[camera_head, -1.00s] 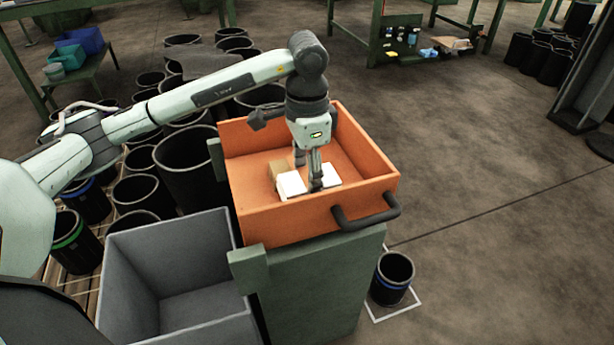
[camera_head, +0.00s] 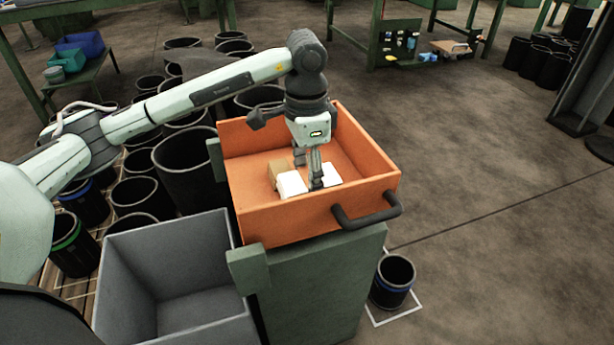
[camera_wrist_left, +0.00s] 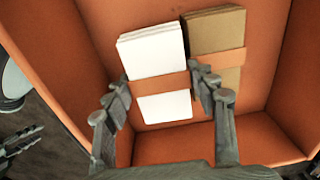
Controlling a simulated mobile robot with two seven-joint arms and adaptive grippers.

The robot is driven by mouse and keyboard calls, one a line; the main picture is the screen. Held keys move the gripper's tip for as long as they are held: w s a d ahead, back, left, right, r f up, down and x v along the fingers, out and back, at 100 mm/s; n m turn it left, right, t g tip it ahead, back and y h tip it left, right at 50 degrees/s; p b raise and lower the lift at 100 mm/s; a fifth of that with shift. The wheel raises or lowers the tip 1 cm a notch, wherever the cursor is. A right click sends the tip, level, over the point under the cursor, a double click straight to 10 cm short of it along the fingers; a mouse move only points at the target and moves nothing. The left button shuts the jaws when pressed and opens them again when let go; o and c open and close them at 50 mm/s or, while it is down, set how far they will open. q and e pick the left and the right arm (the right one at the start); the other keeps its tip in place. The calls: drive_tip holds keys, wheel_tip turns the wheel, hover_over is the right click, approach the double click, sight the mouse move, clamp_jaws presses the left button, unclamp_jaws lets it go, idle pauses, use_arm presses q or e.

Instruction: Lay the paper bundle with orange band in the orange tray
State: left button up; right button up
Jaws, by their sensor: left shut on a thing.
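The white paper bundle with an orange band (camera_wrist_left: 158,85) is in the orange tray (camera_head: 258,217). My left gripper (camera_head: 308,180) points down into the tray, shut on the bundle, with one finger on each side near the band. In the head view the fingers cover the middle of the bundle (camera_head: 291,184), and white shows on both sides. The left gripper also shows in the wrist view (camera_wrist_left: 160,95). Whether the bundle touches the tray floor is hard to tell. Part of my right gripper (camera_wrist_left: 22,142) shows at the left edge of the wrist view; its opening is unclear.
A brown bundle with an orange band (camera_wrist_left: 217,50) lies close beside the white one in the tray. A grey bin (camera_head: 165,235) stands at the left front. Black sleeves (camera_head: 185,165) crowd behind it. A black sleeve with a blue band (camera_head: 392,281) stands right of the green stand (camera_head: 320,290).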

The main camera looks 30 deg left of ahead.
use_arm(q)
drive_tip(key=shift+s+d+f, duration=0.1)
drive_tip(key=shift+s+f, duration=0.2)
drive_tip(key=shift+f, duration=0.45)
drive_tip(key=shift+c, duration=0.6)
drive_tip(key=o, duration=1.4)
drive_tip(key=shift+w+f, duration=0.2)
drive_tip(key=shift+c, duration=0.2)
drive_tip(key=shift+r, duration=0.2)
use_arm(e)
drive_tip(key=shift+w+r, duration=0.1)
use_arm(q)
drive_tip(key=shift+r, duration=0.15)
use_arm(e)
drive_tip(key=shift+r, duration=0.1)
use_arm(q)
drive_tip(key=shift+r, duration=0.15)
wheel_tip(320, 180, up, 3)
drive_tip(key=shift+w+f+p, duration=0.1)
drive_tip(key=shift+f+p, duration=0.1)
drive_tip(key=shift+p, duration=0.65)
wheel_tip(320, 180, up, 10)
drive_tip(key=shift+r, duration=0.15)
use_arm(e)
drive_tip(key=shift+g, duration=0.3)
drive_tip(key=shift+s+x, duration=0.2)
drive_tip(key=shift+x, duration=0.8)
drive_tip(key=shift+s+x, duration=0.2)
drive_tip(key=shift+x, duration=0.8)
